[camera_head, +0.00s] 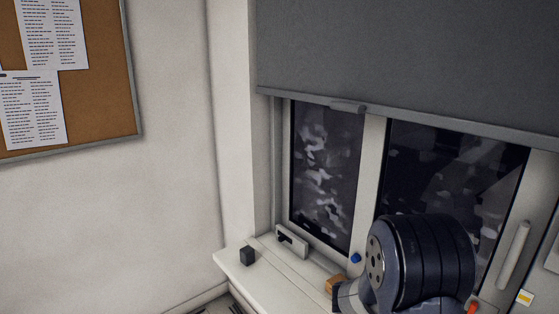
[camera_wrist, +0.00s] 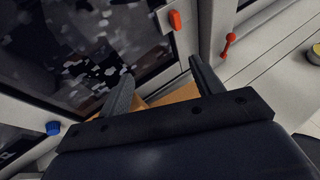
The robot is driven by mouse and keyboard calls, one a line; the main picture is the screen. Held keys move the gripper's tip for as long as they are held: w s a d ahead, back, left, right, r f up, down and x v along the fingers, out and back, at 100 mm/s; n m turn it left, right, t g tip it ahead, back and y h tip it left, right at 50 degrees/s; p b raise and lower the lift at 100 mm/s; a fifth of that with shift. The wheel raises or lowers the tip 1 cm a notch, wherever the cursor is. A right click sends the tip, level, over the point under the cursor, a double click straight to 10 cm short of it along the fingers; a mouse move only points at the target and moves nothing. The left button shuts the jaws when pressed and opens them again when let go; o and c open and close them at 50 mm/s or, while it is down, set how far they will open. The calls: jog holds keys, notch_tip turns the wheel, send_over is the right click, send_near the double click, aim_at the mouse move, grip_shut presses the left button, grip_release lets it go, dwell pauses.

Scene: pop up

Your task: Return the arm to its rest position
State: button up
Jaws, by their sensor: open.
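My arm shows in the head view at the lower right, in front of the window, with its dark rounded joint covering part of the sill. In the wrist view my gripper (camera_wrist: 160,82) has its two dark fingers spread wide apart, with nothing held between them. Beyond and below the fingers lies an orange-brown block (camera_wrist: 178,97), partly hidden by the gripper. It also shows in the head view (camera_head: 335,283) on the sill beside my arm. I cannot tell whether the fingers touch it.
A blue knob (camera_head: 356,258) and a red handle (camera_wrist: 175,20) are near the window frame. A grey blind (camera_head: 410,60) hangs above. A corkboard (camera_head: 95,110) is on the left wall, which is otherwise bare.

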jog(key=w+a+r+n+t+y, duration=0.1)
jog(key=w+a+n+t+y, duration=0.1)
jog(key=a+n+t, duration=0.3)
jog(key=shift+w+a+r+t+y, duration=0.35)
jog(key=shift+w+a, duration=0.55)
jog(key=shift+a, duration=0.4)
jog(key=shift+s+f, duration=0.1)
jog(key=shift+f, duration=0.05)
